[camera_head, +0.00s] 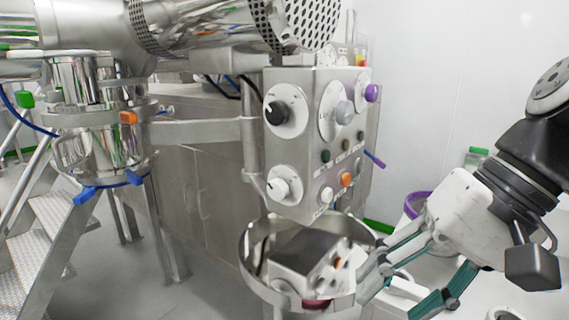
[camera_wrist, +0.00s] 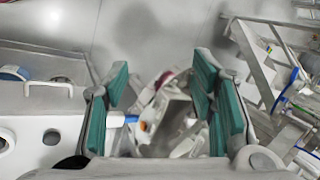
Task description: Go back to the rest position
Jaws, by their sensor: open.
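My gripper (camera_head: 388,288) is at the lower right of the head view, its white and teal fingers beside the right side of a metal ring holder (camera_head: 253,275). A small grey box with buttons (camera_head: 300,258) sits tilted inside the ring, below the large control panel (camera_head: 298,135). In the wrist view my gripper (camera_wrist: 160,78) shows two teal finger pads wide apart with a gap between them. A blurred pale part with an orange spot (camera_wrist: 172,112) shows beyond that gap. Nothing is seen held. Whether a finger touches the ring cannot be told.
A steel granulator vessel (camera_head: 100,110) and metal steps (camera_head: 40,235) stand at the left. The control panel has knobs close above the ring. A purple-rimmed container (camera_head: 418,203) is behind my gripper. The white wall (camera_head: 450,80) at upper right has clear room before it.

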